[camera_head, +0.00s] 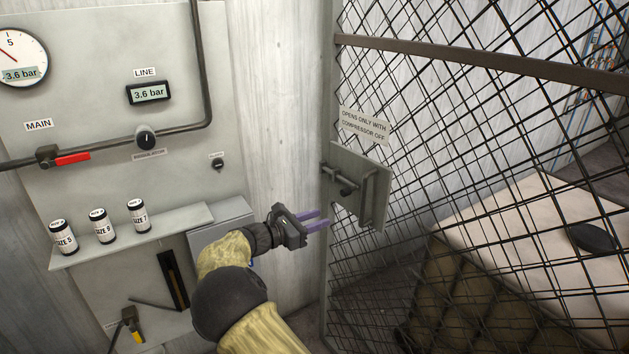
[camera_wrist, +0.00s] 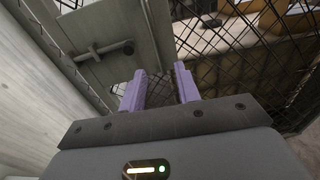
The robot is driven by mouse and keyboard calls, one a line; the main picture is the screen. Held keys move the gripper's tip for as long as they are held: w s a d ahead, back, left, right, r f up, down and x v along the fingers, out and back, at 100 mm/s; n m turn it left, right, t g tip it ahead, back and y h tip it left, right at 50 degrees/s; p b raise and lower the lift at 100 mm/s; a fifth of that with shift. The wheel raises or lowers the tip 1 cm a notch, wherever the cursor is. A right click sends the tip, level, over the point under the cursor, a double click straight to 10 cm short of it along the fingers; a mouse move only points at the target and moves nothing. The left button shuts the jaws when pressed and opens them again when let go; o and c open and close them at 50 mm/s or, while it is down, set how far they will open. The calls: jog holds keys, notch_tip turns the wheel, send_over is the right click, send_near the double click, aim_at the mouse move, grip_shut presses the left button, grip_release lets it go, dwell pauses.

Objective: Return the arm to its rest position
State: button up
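My gripper (camera_head: 316,220) is in the middle of the head view, with two purple fingers pointing right toward the mesh gate. In the wrist view the fingers (camera_wrist: 160,88) stand apart with nothing between them. My arm, in a yellowish sleeve, reaches up from the bottom of the head view. The gate's latch plate (camera_head: 374,170), with a bolt and a handle, is just above and right of the fingertips. The latch plate (camera_wrist: 92,45) also shows at the upper left of the wrist view. I see no contact between fingers and plate.
The wire mesh gate (camera_head: 480,100) fills the right side. The wall panel at left carries a red-handled valve (camera_head: 70,159), a regulator knob (camera_head: 146,139) and a shelf (camera_head: 180,231) with three labelled canisters. A grey box (camera_head: 222,217) sits close behind my gripper. A light-topped table (camera_head: 540,215) stands beyond the mesh.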

jog(key=s+d+f+m+g+y, duration=0.3)
jog(key=s+d+m+g, duration=0.1)
jog(key=d, duration=0.4)
jog(key=s+d+f+m+g+y, duration=0.25)
jog(key=s+d+m, duration=0.25)
jog(key=d, duration=0.3)
jog(key=s+d+r+m+y+p, duration=0.1)
jog(key=s+m+y, duration=0.8)
jog(key=s+m, duration=0.6)
jog(key=s, duration=0.8)
jog(key=shift+s+d+m+g, duration=0.2)
jog(key=shift+s+m+g, duration=0.1)
jog(key=shift+s+g, duration=0.1)
